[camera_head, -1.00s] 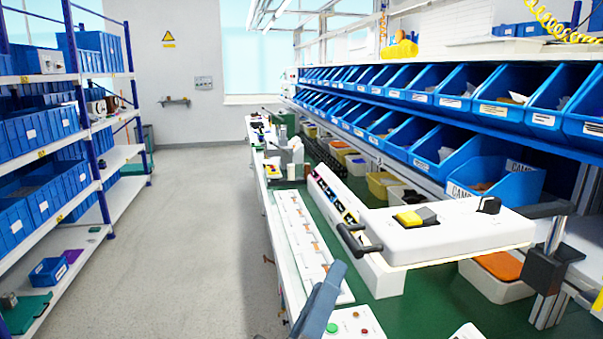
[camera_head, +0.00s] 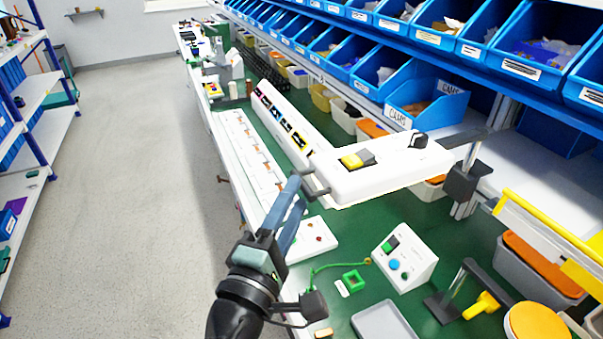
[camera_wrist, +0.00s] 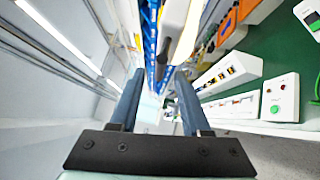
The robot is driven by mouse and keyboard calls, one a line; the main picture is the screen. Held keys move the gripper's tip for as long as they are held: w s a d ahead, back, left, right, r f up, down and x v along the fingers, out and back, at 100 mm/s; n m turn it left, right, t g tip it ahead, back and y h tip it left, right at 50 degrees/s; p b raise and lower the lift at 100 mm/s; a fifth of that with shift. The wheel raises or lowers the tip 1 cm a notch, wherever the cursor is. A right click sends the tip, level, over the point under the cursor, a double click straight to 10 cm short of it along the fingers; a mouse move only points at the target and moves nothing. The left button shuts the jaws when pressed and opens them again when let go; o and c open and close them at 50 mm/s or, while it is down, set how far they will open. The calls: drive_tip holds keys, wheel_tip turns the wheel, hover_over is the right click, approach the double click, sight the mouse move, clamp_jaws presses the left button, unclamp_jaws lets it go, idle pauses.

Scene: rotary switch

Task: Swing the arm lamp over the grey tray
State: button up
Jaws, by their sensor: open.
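In the wrist view the open fingers (camera_wrist: 159,74) point toward the dark handle and the white lamp head (camera_wrist: 174,14). The grey tray (camera_head: 384,324) lies at the front, cut off below.
A white control box (camera_head: 405,257) with buttons, a green square part (camera_head: 353,281) and a stand with a yellow handle (camera_head: 484,304) are near the tray. A long white rail (camera_head: 280,120) runs left of the lamp. Blue bins (camera_head: 420,104) line the back. The floor is clear.

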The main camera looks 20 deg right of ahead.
drive_tip(key=shift+p+x, duration=0.35)
drive_tip(key=shift+x, duration=1.6)
clamp_jaws()
